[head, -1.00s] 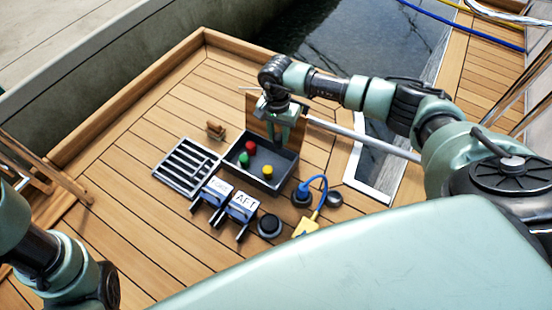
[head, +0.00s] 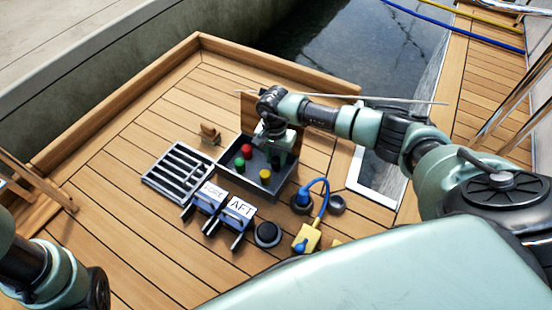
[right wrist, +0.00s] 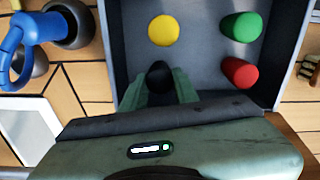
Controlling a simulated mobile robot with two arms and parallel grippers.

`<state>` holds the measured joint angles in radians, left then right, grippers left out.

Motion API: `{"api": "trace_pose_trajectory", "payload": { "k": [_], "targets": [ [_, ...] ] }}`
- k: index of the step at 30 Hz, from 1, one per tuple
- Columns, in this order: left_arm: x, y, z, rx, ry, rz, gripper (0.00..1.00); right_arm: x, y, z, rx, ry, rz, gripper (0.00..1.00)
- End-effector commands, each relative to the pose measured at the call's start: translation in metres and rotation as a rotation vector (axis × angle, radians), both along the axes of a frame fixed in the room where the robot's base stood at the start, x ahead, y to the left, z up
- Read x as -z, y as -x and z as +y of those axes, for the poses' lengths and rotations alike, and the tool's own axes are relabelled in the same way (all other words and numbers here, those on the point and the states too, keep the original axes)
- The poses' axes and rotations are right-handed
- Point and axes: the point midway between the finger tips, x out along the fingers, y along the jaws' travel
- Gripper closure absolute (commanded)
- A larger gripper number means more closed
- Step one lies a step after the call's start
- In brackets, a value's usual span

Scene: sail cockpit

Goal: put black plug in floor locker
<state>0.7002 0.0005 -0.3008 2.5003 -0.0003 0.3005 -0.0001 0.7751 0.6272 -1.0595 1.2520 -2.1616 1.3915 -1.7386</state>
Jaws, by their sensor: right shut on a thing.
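The black plug (right wrist: 158,76) is between the fingertips of my right gripper (right wrist: 160,86) in the right wrist view. The gripper is shut on it. In the head view my right gripper (head: 276,156) reaches down into the open grey floor locker (head: 238,184), near its back right side. The locker's floor (right wrist: 200,62) shows around the plug in the wrist view; I cannot tell whether the plug touches it. A red plug (head: 246,150), a green plug (head: 239,163) and a yellow plug (head: 265,176) stand in the locker. My left gripper is out of view.
The locker's wooden lid (head: 252,112) stands open behind it. A slatted grate (head: 178,170) lies to the left.

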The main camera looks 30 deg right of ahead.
Motion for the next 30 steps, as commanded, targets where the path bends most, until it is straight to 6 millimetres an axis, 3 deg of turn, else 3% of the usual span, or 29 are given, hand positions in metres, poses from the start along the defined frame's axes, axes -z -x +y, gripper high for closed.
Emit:
{"api": "trace_pose_trajectory", "payload": {
  "k": [4,5,6,7,19,30],
  "targets": [
    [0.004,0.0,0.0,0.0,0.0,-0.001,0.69,0.005,0.0,0.0,0.0,0.0,0.0,1.0],
    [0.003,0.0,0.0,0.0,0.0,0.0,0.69,0.003,0.0,0.0,0.0,-0.001,-0.001,0.62],
    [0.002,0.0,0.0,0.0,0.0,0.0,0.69,0.003,0.0,0.0,0.001,0.0,0.0,0.51],
    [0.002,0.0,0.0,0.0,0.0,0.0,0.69,0.003,0.0,0.0,0.001,0.0,0.0,0.49],
    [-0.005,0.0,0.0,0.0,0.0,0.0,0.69,-0.006,0.0,0.0,0.0,0.001,-0.001,0.49],
    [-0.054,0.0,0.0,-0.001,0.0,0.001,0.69,-0.084,-0.002,0.001,0.0,0.001,-0.002,0.49]
  ]
}}
